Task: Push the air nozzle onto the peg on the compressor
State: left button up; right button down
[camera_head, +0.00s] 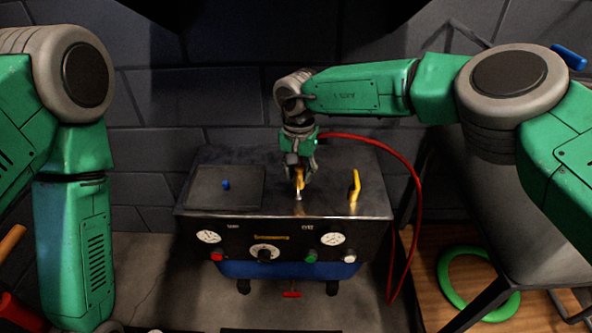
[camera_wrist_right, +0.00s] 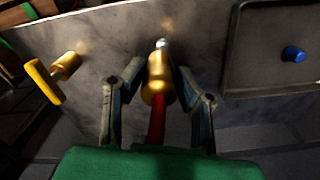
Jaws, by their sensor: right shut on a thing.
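My right gripper (camera_head: 300,172) points down over the compressor (camera_head: 330,205) and is shut on the air nozzle (camera_head: 299,181). In the right wrist view the brass nozzle (camera_wrist_right: 159,80) sits between the two fingers (camera_wrist_right: 160,98), with the red hose (camera_wrist_right: 156,127) behind it. Its narrow silver tip points at the grey top; I cannot tell whether it touches. A short blue peg (camera_head: 226,184) stands in the dark recessed tray at the top's left; it also shows in the wrist view (camera_wrist_right: 293,54). The nozzle is apart from it. My left gripper is out of view.
A yellow-handled valve (camera_head: 354,186) stands right of the nozzle on the compressor. Gauges (camera_head: 332,239) and knobs line its front. The red air hose (camera_head: 417,200) arcs down on the right. A green ring (camera_head: 478,290) lies on the wooden surface at lower right.

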jog(key=shift+a, duration=0.4)
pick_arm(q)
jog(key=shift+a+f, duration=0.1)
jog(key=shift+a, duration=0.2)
pick_arm(e)
jog(key=shift+d, duration=0.15)
jog(key=shift+d+p, duration=0.4)
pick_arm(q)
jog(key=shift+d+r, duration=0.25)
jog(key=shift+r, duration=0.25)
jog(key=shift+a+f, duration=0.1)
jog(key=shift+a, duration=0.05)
pick_arm(e)
jog(key=shift+a, duration=0.2)
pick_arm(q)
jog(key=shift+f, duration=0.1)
pick_arm(e)
jog(key=shift+d+f, duration=0.15)
jog(key=shift+f, duration=0.15)
pick_arm(q)
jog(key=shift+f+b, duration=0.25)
jog(key=shift+b, duration=0.15)
pick_arm(e)
jog(key=shift+f, duration=0.6)
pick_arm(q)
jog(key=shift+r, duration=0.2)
pick_arm(e)
jog(key=shift+r, duration=0.15)
